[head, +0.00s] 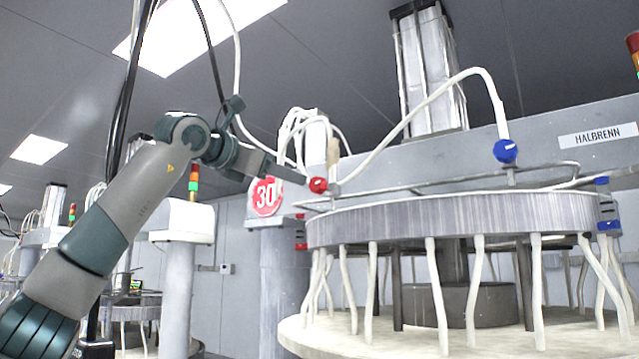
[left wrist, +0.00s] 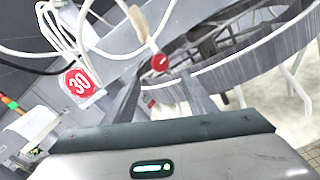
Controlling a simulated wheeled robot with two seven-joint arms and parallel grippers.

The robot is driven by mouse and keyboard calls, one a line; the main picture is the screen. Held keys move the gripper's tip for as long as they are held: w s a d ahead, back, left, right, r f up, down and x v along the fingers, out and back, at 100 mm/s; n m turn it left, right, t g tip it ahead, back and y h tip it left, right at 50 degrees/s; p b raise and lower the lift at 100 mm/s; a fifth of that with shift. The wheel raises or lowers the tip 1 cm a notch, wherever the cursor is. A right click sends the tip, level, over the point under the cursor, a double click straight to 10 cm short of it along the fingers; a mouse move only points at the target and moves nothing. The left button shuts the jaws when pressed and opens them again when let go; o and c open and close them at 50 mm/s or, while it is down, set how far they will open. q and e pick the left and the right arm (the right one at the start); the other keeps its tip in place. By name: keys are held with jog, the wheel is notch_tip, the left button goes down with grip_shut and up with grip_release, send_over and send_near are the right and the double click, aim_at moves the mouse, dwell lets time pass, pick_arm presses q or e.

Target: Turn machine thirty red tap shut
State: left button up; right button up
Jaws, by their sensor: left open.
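The red tap (head: 318,185) is a small round knob by the rim of the machine with the round red 30 sign (head: 265,195). A beige upright piece (head: 332,152) stands right by it. My left gripper (head: 294,174) reaches in from the left, just left of the tap. In the left wrist view, my left gripper (left wrist: 160,76) is open and empty, and the red tap (left wrist: 160,62) shows between and just beyond its fingertips. I cannot tell whether they touch it. The 30 sign (left wrist: 78,82) is at the left there. My right gripper is not in view.
A blue tap (head: 506,151) sits on the far side with a white hose. A metal rail (head: 430,184) runs above the round platen housing (head: 450,222). White hoses loop above the tap. Another red fitting (head: 301,246) is lower down. A HALBRENN label (head: 598,135) is on the right.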

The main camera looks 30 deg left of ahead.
aim_at(315, 184)
pick_arm(q)
jog(key=w+p, duration=0.2)
jog(key=w, duration=0.2)
jog(key=w+d+p, duration=0.1)
jog(key=w+p, duration=0.1)
jog(key=w, duration=0.2)
jog(key=w+p, duration=0.2)
jog(key=w, duration=0.2)
jog(key=shift+w+d+r, duration=0.1)
jog(key=shift+w+d, duration=0.35)
jog(key=shift+w, duration=0.35)
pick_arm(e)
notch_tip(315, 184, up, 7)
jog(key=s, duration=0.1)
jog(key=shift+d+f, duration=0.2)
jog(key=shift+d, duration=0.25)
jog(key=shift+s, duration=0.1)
pick_arm(q)
jog(key=c, duration=1)
